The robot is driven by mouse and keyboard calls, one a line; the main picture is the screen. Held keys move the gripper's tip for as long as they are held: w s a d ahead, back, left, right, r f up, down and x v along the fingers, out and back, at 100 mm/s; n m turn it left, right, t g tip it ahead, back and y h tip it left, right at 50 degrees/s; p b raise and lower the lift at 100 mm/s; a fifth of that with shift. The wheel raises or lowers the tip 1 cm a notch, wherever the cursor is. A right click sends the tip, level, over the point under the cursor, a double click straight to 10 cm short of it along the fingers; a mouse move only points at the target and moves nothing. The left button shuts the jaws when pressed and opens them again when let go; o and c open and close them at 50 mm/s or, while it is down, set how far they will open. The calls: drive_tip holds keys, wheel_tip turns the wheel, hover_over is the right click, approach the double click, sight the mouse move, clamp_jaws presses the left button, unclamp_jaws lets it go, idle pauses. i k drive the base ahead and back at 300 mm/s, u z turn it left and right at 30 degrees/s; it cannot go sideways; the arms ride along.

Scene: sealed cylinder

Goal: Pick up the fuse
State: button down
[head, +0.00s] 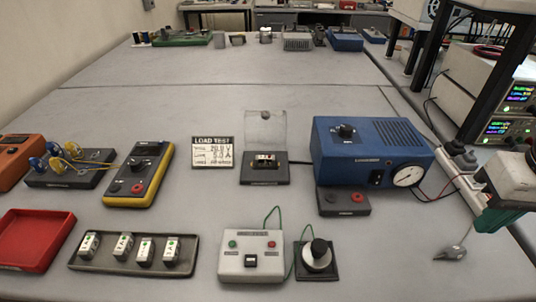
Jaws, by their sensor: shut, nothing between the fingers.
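A dark fuse holder (265,179) with a raised clear lid (264,128) sits mid-table. A small pale piece (265,160) shows in it; I cannot tell if it is a fuse.
A blue box with a gauge (372,150) stands between holder and gripper. A red tray (34,238), a yellow meter (139,174) and a load card (212,152) lie leftward.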

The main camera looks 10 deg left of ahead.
sight(260, 160)
drive_tip(key=k, duration=1.2)
drive_tip(key=u, duration=1.05)
drive_tip(key=i, duration=1.05)
drive_tip(key=u, duration=0.2)
